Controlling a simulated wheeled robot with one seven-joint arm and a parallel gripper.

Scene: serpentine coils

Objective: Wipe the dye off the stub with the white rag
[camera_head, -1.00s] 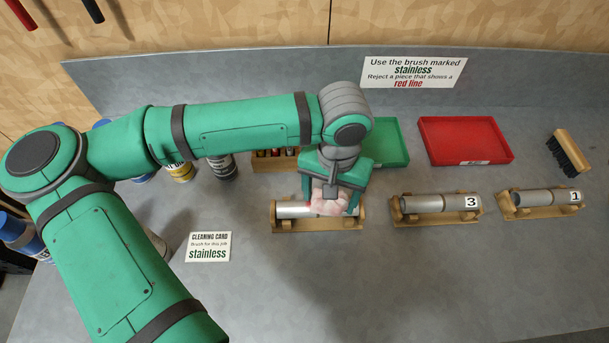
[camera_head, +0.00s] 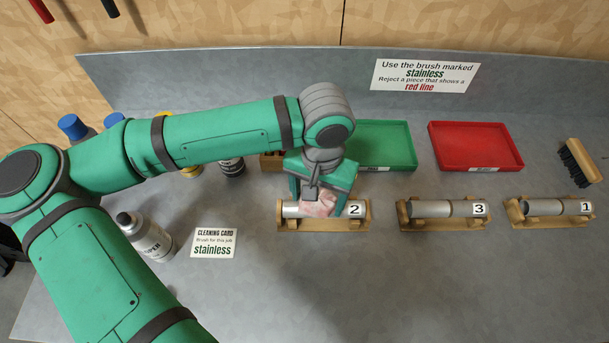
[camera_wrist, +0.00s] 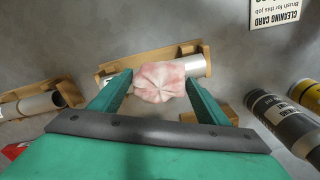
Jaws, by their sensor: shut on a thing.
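My gripper (camera_head: 319,207) is shut on the rag (camera_head: 319,204), a crumpled white cloth stained pink. The rag rests against the top of the silver stub marked 2 (camera_head: 290,209), which lies in a wooden cradle (camera_head: 325,227). The rag covers the middle of this stub; its left end and its label at the right end show. In the wrist view the rag (camera_wrist: 160,82) sits between my two fingers, over the stub (camera_wrist: 194,65). I see no clear red on the bare parts of the stub; what lies under the rag is hidden.
Stubs marked 3 (camera_head: 430,209) and 1 (camera_head: 543,207) lie in cradles to the right. Behind are a green tray (camera_head: 384,161), a red tray (camera_head: 476,166) and a brush (camera_head: 580,162). The front bench is clear.

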